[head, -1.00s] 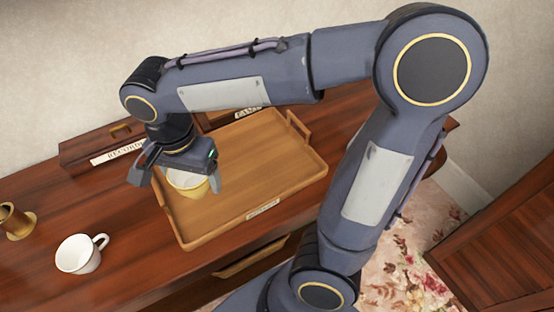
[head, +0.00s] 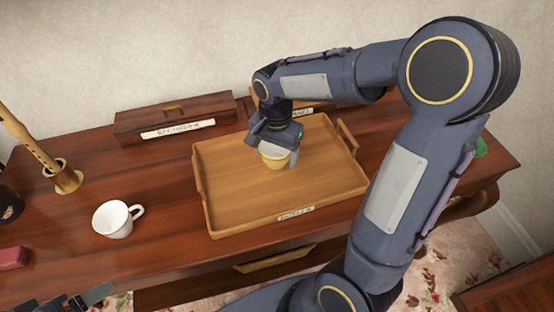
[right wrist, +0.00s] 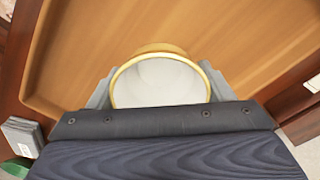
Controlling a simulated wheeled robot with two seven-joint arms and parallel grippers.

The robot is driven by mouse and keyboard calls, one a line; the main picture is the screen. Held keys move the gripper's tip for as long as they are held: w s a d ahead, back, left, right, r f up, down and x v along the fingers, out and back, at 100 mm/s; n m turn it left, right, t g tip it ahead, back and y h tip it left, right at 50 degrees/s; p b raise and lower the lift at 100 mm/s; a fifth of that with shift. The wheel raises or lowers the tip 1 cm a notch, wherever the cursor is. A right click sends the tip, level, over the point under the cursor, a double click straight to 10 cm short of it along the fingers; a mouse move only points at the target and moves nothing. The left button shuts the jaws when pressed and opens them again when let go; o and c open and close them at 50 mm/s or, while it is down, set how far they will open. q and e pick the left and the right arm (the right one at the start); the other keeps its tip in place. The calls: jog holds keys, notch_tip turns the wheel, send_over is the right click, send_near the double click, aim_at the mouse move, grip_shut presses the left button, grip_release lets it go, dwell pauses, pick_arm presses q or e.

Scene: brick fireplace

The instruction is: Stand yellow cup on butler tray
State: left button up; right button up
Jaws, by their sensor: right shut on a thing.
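The yellow cup (head: 274,163), with a pale inside, is upright between the fingers of my right gripper (head: 280,152), over the middle of the butler tray. Whether its base touches the tray I cannot tell. In the right wrist view the cup's round rim (right wrist: 160,82) shows between the two grey fingers, with bare wood around it. The butler tray (head: 235,215) is a tan wooden tray with raised edges and end handles, lying on the dark wooden cabinet top. A dark part of my left gripper (head: 92,296) shows at the bottom left; its jaws are unclear.
A white cup (head: 113,221) stands left of the tray. A brass holder (head: 65,180) with a wooden recorder is farther left. A labelled wooden box (head: 175,122) lies behind, near the wall. A red block (head: 12,258) sits at the left edge.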

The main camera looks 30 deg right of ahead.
jog(key=shift+w+d+f, duration=0.1)
jog(key=shift+d+f, duration=0.05)
jog(key=shift+f, duration=1.55)
jog(key=shift+f+b, duration=0.15)
jog(key=shift+b, duration=0.15)
jog(key=o, duration=1.1)
jog(key=shift+c, duration=0.2)
